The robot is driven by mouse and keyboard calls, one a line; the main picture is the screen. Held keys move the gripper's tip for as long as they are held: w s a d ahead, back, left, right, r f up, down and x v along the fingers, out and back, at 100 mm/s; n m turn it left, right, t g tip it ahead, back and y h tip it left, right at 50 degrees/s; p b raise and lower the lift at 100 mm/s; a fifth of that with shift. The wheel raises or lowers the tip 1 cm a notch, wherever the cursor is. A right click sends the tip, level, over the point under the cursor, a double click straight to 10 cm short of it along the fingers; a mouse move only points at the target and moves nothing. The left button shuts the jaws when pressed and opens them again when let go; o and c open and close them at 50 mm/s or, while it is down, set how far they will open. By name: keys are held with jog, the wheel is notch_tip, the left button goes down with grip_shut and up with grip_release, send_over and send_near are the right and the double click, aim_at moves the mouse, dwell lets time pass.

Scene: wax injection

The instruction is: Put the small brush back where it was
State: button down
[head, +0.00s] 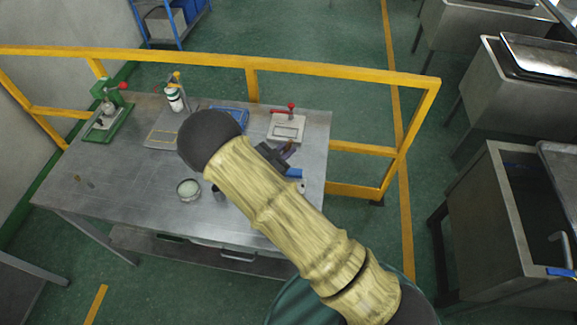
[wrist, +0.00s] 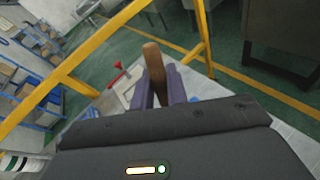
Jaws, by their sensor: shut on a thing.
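The small brush shows in the wrist view as a brown wooden handle (wrist: 153,62) standing up between the two purple fingers of my gripper (wrist: 162,90). The gripper is shut on it. The brush's other end is hidden behind the gripper body. In the head view my gripper (head: 287,151) is over the right part of the metal table (head: 130,180), just in front of a white plate device with a red handle (head: 287,128). My arm covers part of the table there. I cannot tell whether the brush touches the table.
On the table are a green press (head: 107,118), a white bottle (head: 175,99), a grey board (head: 161,138), a blue tray (head: 240,113) partly behind my arm, and a round bowl (head: 188,189). A yellow railing (head: 340,74) runs behind. The table's front left is mostly clear.

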jog(key=shift+d+f, duration=0.2)
jog(key=shift+d, duration=0.15)
jog(key=s+d+f+m+g+h+b, duration=0.1)
jog(key=s+d+f, duration=0.3)
jog(key=d, duration=0.5)
jog(key=s+d+f+m+g+h+b, duration=0.1)
jog(key=s+d+f+m+h+b, duration=0.1)
jog(key=d, duration=0.7)
notch_tip(320, 180, down, 2)
jog(key=shift+s+d+g+b, duration=0.3)
jog(key=shift+s+b, duration=0.25)
jog(key=shift+s, duration=0.35)
